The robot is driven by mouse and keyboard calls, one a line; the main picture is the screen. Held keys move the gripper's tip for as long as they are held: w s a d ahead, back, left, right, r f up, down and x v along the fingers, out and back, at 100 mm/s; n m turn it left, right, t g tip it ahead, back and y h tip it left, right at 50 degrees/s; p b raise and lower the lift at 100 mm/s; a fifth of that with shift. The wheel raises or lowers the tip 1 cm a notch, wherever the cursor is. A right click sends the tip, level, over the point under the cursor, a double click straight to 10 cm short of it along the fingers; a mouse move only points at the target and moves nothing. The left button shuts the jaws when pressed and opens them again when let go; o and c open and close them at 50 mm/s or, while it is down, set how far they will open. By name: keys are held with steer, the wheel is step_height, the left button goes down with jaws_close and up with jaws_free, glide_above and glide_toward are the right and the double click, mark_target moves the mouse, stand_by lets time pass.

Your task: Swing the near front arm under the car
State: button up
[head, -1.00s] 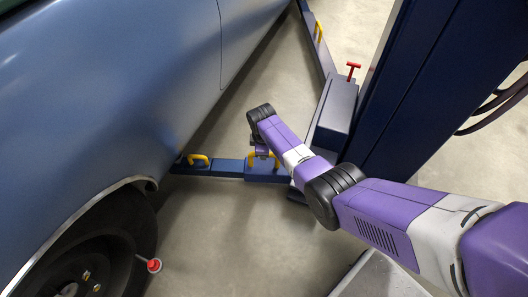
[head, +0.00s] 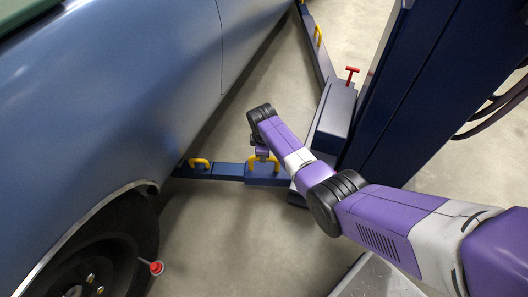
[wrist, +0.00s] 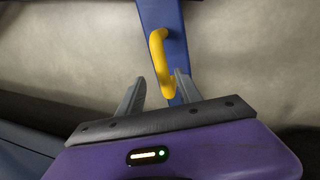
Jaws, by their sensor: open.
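The near front arm (head: 228,170) is a blue lift arm low over the floor, running left from the lift column's base to the car's lower edge. Its outer end meets the car's outline; whether any of it lies underneath is hidden. It has a yellow handle near the outer end (head: 200,162) and another closer to the column. My gripper (head: 262,156) is over that inner handle. In the wrist view the fingers (wrist: 158,88) are open, one on each side of the yellow handle (wrist: 159,60), with a gap around it. The blue car (head: 120,100) fills the left.
The dark blue lift column (head: 400,90) stands right of my arm. A red T-handle (head: 351,75) rises from its base. Another lift arm (head: 318,45) with a yellow handle extends away at the back. The front wheel (head: 110,250) is at lower left. Floor (head: 215,235) is clear in front.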

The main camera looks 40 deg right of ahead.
steer(key=shift+s+a+r+p, duration=0.15)
steer(key=shift+r+p, duration=0.4)
steer(key=shift+r, duration=0.65)
steer(key=shift+s+a+r+p, duration=0.15)
steer(key=shift+r+p, duration=0.35)
steer(key=shift+r, duration=0.65)
